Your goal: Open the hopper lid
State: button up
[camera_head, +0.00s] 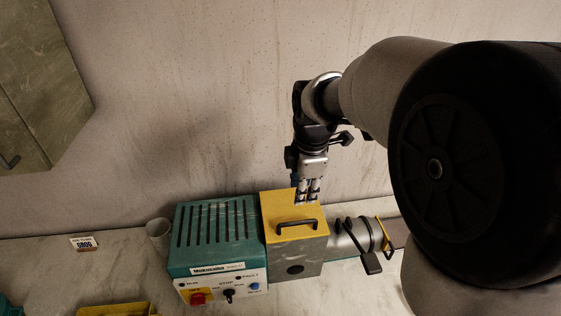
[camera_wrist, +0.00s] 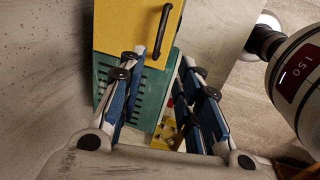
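The hopper lid (camera_head: 277,207) is a yellow plate lying flat and shut on the grey hopper box (camera_head: 299,263). A black bar handle (camera_head: 296,223) stands up near its front edge. In the wrist view, the lid (camera_wrist: 118,30) and handle (camera_wrist: 162,32) show ahead of the fingers. My gripper (camera_head: 307,201) points down above the rear right part of the lid, behind the handle. In the wrist view, my gripper (camera_wrist: 158,64) has its blue fingers apart with nothing between them. Whether the fingertips touch the lid cannot be told.
The teal machine body (camera_head: 216,222) with slots and a control panel (camera_head: 220,291) adjoins the hopper on the left. A grey barrel (camera_head: 352,236) with a black lever (camera_head: 370,262) lies to the right. A cup (camera_head: 158,234) stands left of the machine. The wall is close behind.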

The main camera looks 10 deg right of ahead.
aim_at(297, 222)
jog(key=w+f, duration=0.1)
jog(key=f, duration=0.4)
jog(key=w+f+b, duration=0.1)
jog(key=f, duration=0.4)
jog(key=w+f, duration=0.1)
jog(key=f, duration=0.5)
jog(key=shift+w+f+b, duration=0.1)
jog(key=shift+w+b, duration=0.05)
jog(key=shift+b, duration=0.2)
grip_shut()
